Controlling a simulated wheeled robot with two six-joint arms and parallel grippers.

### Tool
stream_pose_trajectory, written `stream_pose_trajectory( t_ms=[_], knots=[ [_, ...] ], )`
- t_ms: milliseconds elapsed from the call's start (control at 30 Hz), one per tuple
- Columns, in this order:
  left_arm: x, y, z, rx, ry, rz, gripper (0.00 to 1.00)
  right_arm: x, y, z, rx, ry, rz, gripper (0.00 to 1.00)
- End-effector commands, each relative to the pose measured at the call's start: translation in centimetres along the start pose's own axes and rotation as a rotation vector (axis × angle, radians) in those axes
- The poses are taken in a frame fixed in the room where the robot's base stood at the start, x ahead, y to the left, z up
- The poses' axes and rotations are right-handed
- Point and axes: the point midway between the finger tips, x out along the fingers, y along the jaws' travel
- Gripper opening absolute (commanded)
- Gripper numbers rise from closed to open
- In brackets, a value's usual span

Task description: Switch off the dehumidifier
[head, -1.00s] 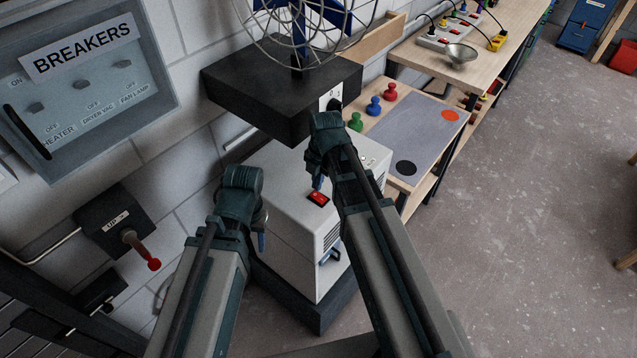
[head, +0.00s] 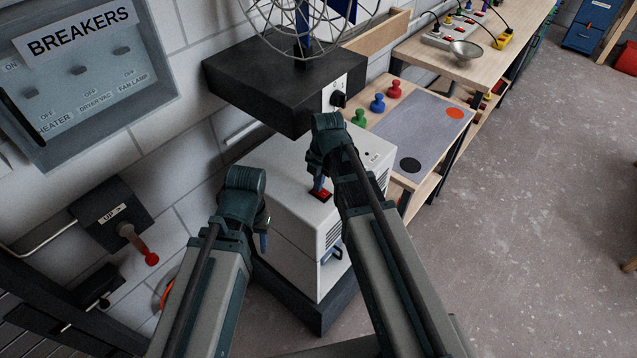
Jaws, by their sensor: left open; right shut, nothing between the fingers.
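The dehumidifier (head: 286,210) is a white box with side vents, standing on a dark base below the fan's black shelf. A red rocker switch (head: 321,195) is on its top face. My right gripper (head: 318,184) is shut and empty, with its fingertips pointing down at the switch and at or just above it. The fingers partly cover the switch, so I cannot tell its position or whether they touch. My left gripper (head: 262,240) is open and empty, beside the left side of the box.
A breaker panel (head: 90,75) and a lever box (head: 112,212) with a red-tipped handle are on the wall at left. A wire fan (head: 303,20) stands on the black shelf (head: 255,90). A bench with coloured pegs (head: 378,103) is at right.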

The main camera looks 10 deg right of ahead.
Motion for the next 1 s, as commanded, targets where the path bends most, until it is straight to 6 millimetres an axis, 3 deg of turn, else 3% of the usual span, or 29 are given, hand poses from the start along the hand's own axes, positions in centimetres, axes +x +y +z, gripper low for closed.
stream_pose_trajectory(
  t_ms=[400,800,1000],
  knots=[
    [-0.3,0.0,0.0,0.0,0.0,0.0,0.5,-0.5,-1.6,-0.1,0.0,0.001,-0.003,0.0],
    [-0.4,0.0,0.0,0.0,0.0,0.0,0.5,-0.6,-1.5,-0.1,0.0,0.001,-0.001,0.0],
    [-1.5,-0.1,0.1,-0.002,0.0,0.0,0.5,-1.6,-1.1,-0.5,0.0,0.001,-0.001,0.0]
  ],
)
